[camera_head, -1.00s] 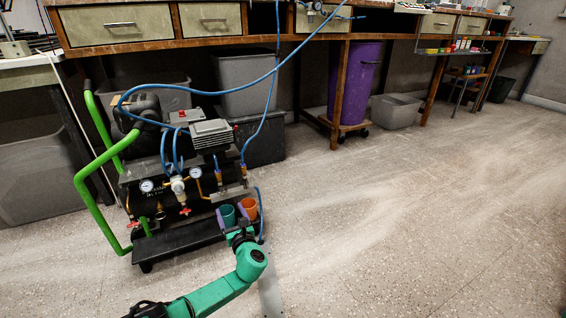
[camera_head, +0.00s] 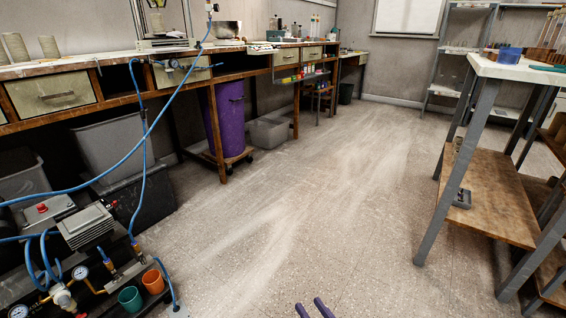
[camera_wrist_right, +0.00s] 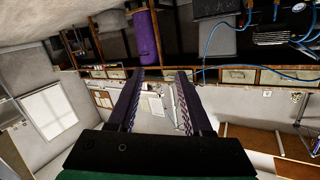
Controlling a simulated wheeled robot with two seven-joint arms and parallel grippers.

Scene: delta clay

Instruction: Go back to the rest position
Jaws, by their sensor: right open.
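My right gripper (camera_head: 312,307) shows only as two purple fingertips at the bottom edge of the head view, with a gap between them. It is over bare floor, right of the compressor cart and apart from it. In the right wrist view the gripper (camera_wrist_right: 160,73) has its two dark fingers spread wide, with nothing between them. That view looks across the room at a tilt. My left gripper is not in view.
A compressor cart with a teal cup (camera_head: 130,299) and an orange cup (camera_head: 153,281) is at lower left. A blue hose (camera_head: 135,150) hangs above it. A workbench (camera_head: 130,83) lines the left; a white-topped table (camera_head: 510,70) stands right. The middle floor is clear.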

